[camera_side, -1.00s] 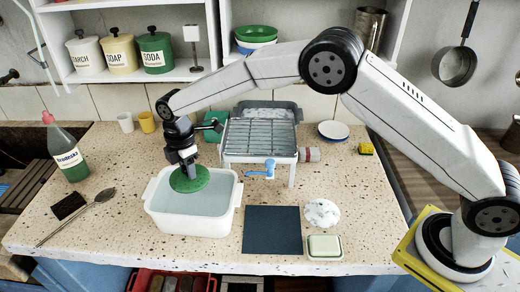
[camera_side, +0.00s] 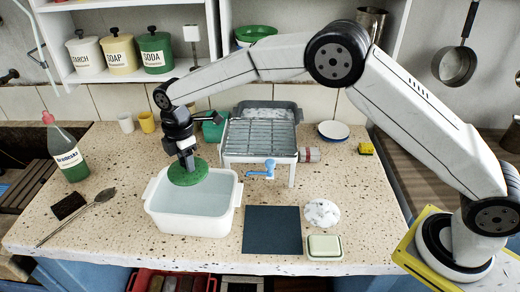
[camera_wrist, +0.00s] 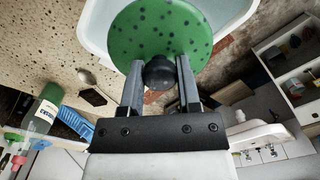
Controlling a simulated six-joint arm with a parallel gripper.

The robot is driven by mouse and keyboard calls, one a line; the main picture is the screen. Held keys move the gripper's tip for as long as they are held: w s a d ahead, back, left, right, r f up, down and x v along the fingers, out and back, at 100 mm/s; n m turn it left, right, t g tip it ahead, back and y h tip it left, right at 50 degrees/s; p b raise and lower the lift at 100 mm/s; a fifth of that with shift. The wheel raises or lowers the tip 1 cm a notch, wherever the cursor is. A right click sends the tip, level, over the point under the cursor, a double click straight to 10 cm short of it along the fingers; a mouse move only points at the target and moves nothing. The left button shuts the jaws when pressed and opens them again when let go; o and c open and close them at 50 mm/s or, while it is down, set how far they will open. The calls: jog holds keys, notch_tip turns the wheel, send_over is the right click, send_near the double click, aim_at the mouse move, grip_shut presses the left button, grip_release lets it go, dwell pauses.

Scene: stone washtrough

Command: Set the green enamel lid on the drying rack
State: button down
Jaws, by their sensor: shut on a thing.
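The green enamel lid (camera_side: 188,174) is a round, dark-speckled green disc with a dark knob, held above the white basin of water. It also shows in the wrist view (camera_wrist: 145,35). My gripper (camera_side: 187,157) is shut on the lid's knob; in the wrist view its two fingers (camera_wrist: 159,75) stand on either side of the dark knob. The lid hangs over the back left part of the basin, roughly level. The drying rack (camera_side: 260,135) is a grey wire rack on a white stand, right of and behind the basin. Its slats look empty.
The white basin (camera_side: 193,222) stands below the lid. A green box (camera_side: 213,132) is left of the rack. A dark mat (camera_side: 272,230), soap dish (camera_side: 325,247) and white round thing (camera_side: 321,213) lie at front right.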

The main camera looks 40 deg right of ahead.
jog(key=shift+d+r, duration=0.3)
jog(key=shift+d, duration=0.25)
jog(key=s+d+r, duration=0.3)
jog(key=s+d, duration=0.1)
jog(key=d, duration=0.4)
jog(key=s+d+r, duration=0.3)
jog(key=s+d, duration=0.1)
jog(key=d, duration=0.4)
jog(key=s+d+r, duration=0.4)
jog(key=d, duration=0.5)
send_over(261, 134)
jog(key=s, duration=0.1)
notch_tip(261, 134, down, 9)
jog(key=shift+a+r, duration=0.1)
jog(key=shift+w+f, duration=0.25)
jog(key=shift+f, duration=0.15)
jog(key=shift+w+f, duration=0.3)
jog(key=shift+f, duration=1.55)
